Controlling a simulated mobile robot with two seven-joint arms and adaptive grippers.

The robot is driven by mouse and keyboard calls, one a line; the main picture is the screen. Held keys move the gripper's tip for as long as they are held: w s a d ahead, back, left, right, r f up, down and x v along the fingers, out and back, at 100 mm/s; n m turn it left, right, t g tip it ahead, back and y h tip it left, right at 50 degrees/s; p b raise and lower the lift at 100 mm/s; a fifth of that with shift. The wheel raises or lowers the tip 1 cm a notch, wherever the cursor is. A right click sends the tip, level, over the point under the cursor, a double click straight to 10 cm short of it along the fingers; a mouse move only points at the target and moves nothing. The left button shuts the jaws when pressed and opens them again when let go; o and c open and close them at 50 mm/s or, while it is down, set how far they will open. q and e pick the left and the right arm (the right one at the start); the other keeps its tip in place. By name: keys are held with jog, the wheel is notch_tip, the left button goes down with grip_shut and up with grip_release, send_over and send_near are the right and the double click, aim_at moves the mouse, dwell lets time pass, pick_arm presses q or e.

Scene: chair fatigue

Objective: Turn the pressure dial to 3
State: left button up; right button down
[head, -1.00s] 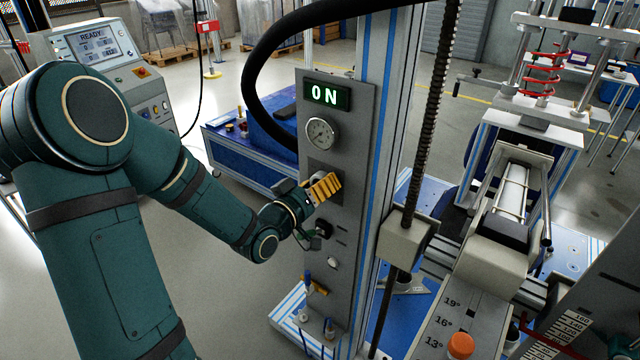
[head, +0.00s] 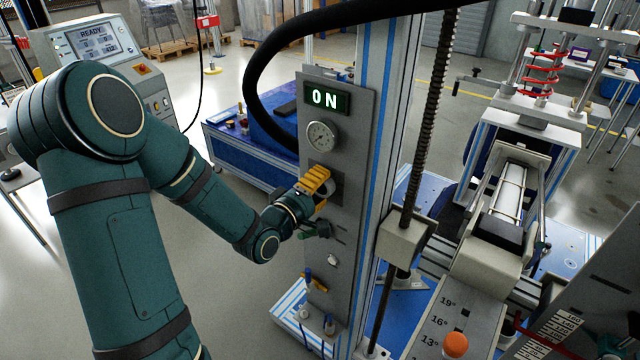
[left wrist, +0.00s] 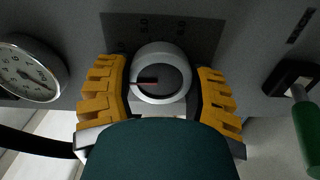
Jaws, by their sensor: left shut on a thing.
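The pressure dial (left wrist: 160,72) is a round grey-white knob with a dark face in the left wrist view. Its red mark lies to the left in that picture. Printed scale numbers, among them 5.0 and 6.0, show on the dark plate (left wrist: 205,30) behind it; others are covered or unclear. My left gripper (left wrist: 162,90) has a yellow finger on each side of the dial and is shut on it. In the head view, my left gripper (head: 318,190) is at the grey panel (head: 345,215) and mostly hides the dial. My right gripper is not in view.
A round gauge (head: 321,136) and a lit ON display (head: 327,98) sit above the dial. A green-handled switch (head: 318,230) and a white button (head: 332,259) are below it. A black hose (head: 258,75) loops beside the panel. A threaded rod (head: 432,115) stands to the right.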

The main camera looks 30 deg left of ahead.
pick_arm(q)
jog(key=shift+r+n, duration=0.1)
jog(key=shift+n, duration=0.3)
jog(key=o, duration=1.2)
